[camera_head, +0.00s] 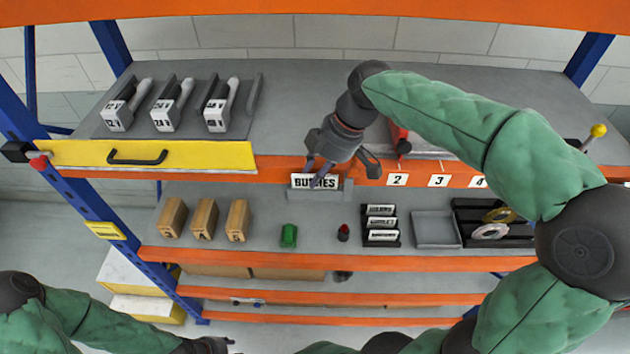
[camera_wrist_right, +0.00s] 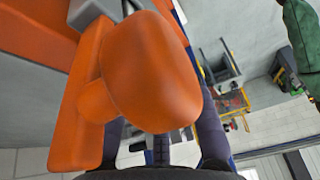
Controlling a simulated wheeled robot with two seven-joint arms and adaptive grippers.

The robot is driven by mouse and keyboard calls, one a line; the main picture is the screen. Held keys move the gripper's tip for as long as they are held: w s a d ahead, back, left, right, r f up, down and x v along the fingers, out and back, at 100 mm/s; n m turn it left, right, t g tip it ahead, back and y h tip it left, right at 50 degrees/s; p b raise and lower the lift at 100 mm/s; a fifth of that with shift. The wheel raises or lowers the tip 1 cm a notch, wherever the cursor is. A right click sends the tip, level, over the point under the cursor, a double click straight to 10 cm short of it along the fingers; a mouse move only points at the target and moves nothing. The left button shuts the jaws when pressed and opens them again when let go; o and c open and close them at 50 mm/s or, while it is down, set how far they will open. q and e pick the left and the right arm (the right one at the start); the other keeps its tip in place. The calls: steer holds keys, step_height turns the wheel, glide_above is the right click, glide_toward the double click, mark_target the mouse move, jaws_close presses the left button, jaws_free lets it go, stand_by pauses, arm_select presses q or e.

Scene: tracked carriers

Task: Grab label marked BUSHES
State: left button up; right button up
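The white label marked BUSHES (camera_head: 301,182) stands in a grey holder (camera_head: 345,188) at the front of the orange beam. My right gripper (camera_head: 342,168) is at the label, with its fingers spread; one finger overlaps the label in the head view, and I cannot tell whether it touches. In the right wrist view the dark fingers (camera_wrist_right: 160,145) are apart, and a large rounded orange shape (camera_wrist_right: 155,70) hides much of the space ahead. The label does not show there. My left gripper (camera_head: 207,345) is low at the bottom edge; its fingers are too unclear to read.
A yellow drawer (camera_head: 215,156) is at left, below several switches. The lower shelf holds brown blocks (camera_head: 205,218), a green car (camera_head: 289,236), a rack of labels (camera_head: 381,226) and a grey tray (camera_head: 436,230). Number tags (camera_head: 397,180) line the beam to the right.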

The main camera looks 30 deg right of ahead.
steer(key=shift+a+f, duration=0.2)
steer(key=shift+f, duration=0.25)
steer(key=shift+f, duration=0.1)
jaws_close()
